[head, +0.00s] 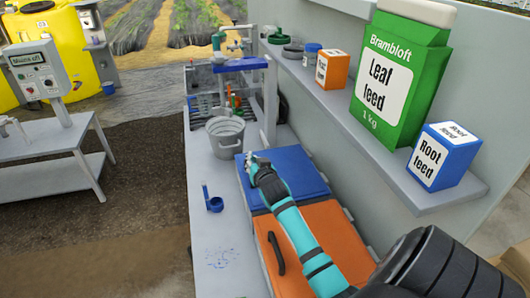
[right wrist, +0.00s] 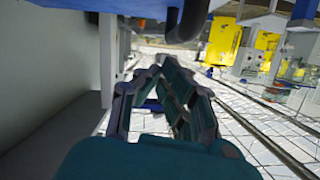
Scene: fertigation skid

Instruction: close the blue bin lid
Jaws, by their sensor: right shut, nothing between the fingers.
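The blue bin lid (head: 303,178) lies behind the orange lid on the bench along the wall and looks near flat in the head view. I cannot tell whether it is fully down. My right gripper (head: 254,163) is at its left edge, with the arm crossing over the orange lid and part of the blue one. In the right wrist view, my right gripper's fingers (right wrist: 165,98) are together and empty. A blue surface (right wrist: 75,6) with a dark handle (right wrist: 187,22) shows at the top there. The blue lid's handle is hidden in the head view. My left gripper is out of view.
The orange lid (head: 333,238) with a dark handle is in front. The shelf (head: 345,122) overhangs on the right, holding a green carton (head: 405,65) and boxes.

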